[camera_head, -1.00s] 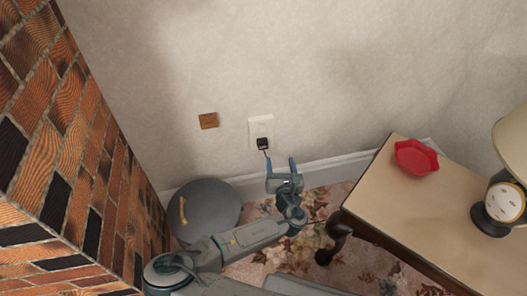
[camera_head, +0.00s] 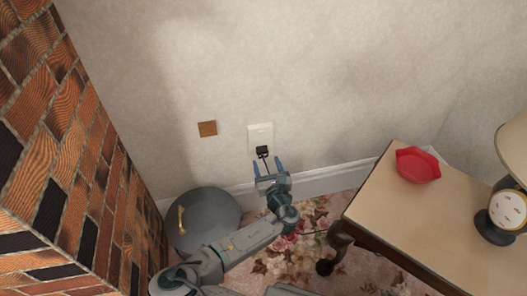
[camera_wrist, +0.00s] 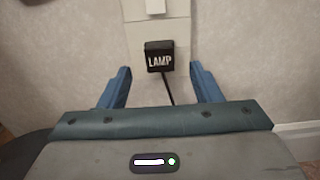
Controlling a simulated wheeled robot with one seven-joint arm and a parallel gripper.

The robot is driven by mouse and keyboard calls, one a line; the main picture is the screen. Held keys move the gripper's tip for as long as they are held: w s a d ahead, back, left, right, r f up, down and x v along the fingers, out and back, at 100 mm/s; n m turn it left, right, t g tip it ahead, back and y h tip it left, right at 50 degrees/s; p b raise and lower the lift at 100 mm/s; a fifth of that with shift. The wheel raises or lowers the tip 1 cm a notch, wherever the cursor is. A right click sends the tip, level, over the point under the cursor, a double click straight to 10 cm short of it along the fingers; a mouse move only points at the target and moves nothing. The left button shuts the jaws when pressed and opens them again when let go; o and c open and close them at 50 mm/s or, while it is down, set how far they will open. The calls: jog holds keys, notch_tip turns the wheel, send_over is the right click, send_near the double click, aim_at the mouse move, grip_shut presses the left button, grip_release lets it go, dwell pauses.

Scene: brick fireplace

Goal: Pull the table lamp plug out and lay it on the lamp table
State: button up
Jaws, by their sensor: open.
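The black plug (camera_head: 262,150) sits in the lower part of the white wall outlet (camera_head: 260,131). In the wrist view the plug (camera_wrist: 160,56) reads "LAMP", and its black cord hangs down from it. My gripper (camera_head: 267,164) is open, just below and in front of the plug. In the wrist view its blue fingers (camera_wrist: 161,85) stand on either side of the cord, their tips a little below the plug and not touching it. The lamp table (camera_head: 385,195) is at the right, with the lamp (camera_head: 502,210) on its right side.
A red scalloped dish (camera_head: 418,165) lies near the table's back left corner. The tabletop between dish and lamp is bare. A round grey lidded object (camera_head: 205,215) stands left of my arm, beside the brick fireplace (camera_head: 75,150). A small brown plate (camera_head: 207,129) is on the wall.

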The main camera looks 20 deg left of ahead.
aim_at(264, 155)
jog(key=shift+b+x, duration=0.6)
jog(key=shift+x, duration=1.8)
grip_shut()
jog(key=shift+v, duration=3)
